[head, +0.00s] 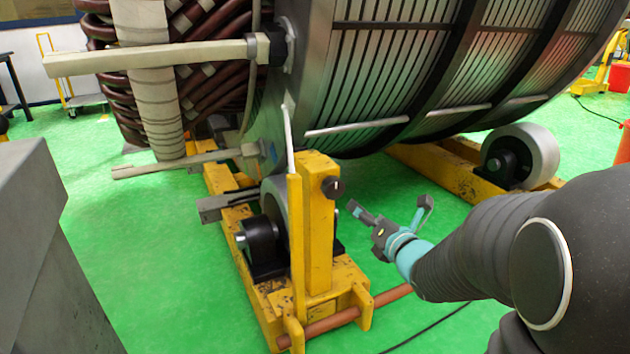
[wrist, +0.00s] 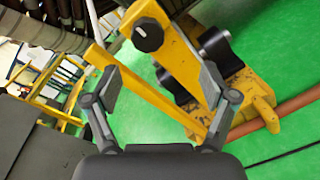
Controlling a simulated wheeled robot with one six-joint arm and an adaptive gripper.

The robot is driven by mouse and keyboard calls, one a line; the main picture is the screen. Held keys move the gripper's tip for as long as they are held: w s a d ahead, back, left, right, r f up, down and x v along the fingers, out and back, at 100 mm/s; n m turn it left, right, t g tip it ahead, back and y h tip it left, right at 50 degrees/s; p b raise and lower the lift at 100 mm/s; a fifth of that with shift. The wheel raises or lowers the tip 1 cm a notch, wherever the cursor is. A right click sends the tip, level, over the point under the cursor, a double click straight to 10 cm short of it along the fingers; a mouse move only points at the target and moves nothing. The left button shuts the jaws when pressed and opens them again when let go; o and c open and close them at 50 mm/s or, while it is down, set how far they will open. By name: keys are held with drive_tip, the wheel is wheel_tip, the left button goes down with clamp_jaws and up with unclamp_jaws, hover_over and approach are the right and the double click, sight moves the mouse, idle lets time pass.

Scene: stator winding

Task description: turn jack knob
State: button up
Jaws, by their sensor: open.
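The jack knob (head: 333,187) is a small black round knob on the upper part of a yellow jack post (head: 319,240). In the wrist view the knob (wrist: 148,35) shows a pale mark on its face and lies beyond the fingertips, above the middle. My gripper (head: 390,207) is open and empty, to the right of the knob and a little lower in the head view, apart from it. In the wrist view the fingers of my gripper (wrist: 160,85) are spread to either side, with the yellow post and a slanting yellow bar between and beyond them.
The large stator (head: 390,75) rests above the yellow base frame (head: 265,300). A grey roller (head: 520,155) stands at the right. A reddish-brown pipe (head: 335,325) runs low by the base. A grey block (head: 45,250) fills the lower left. Green floor lies open around.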

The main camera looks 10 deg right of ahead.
sight(337, 190)
drive_tip(key=w+a+n, duration=0.1)
drive_tip(key=w, duration=0.3)
drive_tip(key=w+a+n+y+p, duration=0.1)
drive_tip(key=w+a, duration=0.1)
drive_tip(key=w, duration=0.2)
drive_tip(key=w+a+n+y+p, duration=0.1)
drive_tip(key=w+a, duration=0.1)
drive_tip(key=w, duration=0.3)
drive_tip(key=shift+w+f+t, duration=0.1)
drive_tip(key=shift+f+t, duration=0.05)
drive_tip(key=shift+t, duration=0.15)
drive_tip(key=c, duration=1.2)
